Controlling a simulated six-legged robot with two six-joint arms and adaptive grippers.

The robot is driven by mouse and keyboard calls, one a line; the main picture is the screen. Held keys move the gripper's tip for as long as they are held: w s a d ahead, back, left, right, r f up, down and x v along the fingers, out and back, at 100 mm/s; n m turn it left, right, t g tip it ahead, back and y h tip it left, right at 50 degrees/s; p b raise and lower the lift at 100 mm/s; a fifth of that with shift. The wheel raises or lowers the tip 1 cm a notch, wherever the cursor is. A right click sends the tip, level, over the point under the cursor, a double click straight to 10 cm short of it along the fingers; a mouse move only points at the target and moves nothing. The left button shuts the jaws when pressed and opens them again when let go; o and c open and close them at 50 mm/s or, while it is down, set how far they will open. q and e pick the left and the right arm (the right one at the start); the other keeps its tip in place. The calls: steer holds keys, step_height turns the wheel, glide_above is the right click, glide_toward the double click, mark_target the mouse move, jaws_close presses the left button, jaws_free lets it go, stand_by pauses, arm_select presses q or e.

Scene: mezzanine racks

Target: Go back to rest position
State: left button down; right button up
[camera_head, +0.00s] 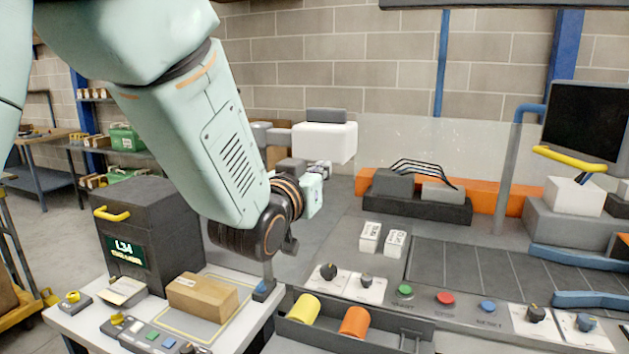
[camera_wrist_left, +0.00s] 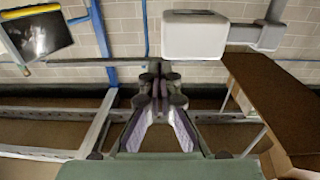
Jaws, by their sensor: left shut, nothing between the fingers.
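My left arm comes in from the upper left in the head view and bends at a dark wrist joint above the workbench. My left gripper (camera_head: 320,169) is small and partly hidden behind its pale green wrist housing, just below a white box-shaped unit. In the left wrist view the gripper (camera_wrist_left: 157,72) shows at the middle, with its dark fingertips together and nothing between them. It is held in the air, clear of the bench. My right gripper is in neither view.
A white unit (camera_head: 325,142) is close to the left gripper. A clear panel (camera_head: 430,145) stands behind the bench. A dark bin (camera_head: 148,230), a cardboard box (camera_head: 202,297) and a control panel with knobs and buttons (camera_head: 445,298) lie below. A monitor (camera_head: 588,122) stands right.

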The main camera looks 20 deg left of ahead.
arm_select(q)
steer(key=s+a+f+g+b, duration=0.1)
steer(key=s+f+g+b, duration=0.2)
steer(key=f, duration=0.9)
steer(key=s+a+f+g+y+b, duration=0.1)
steer(key=s+f+g, duration=0.3)
steer(key=f, duration=0.7)
steer(key=s+a+f+g+b, duration=0.15)
steer(key=s+f, duration=0.45)
steer(key=f, duration=0.6)
steer(key=s+f+n+g+b, duration=0.1)
steer(key=s+f+g+b, duration=0.8)
steer(key=s+f, duration=2)
steer(key=shift+f+g+b, duration=0.2)
steer(key=shift+g+b, duration=0.15)
steer(key=shift+b, duration=0.3)
steer(key=shift+a, duration=0.1)
steer(key=shift+s, duration=0.15)
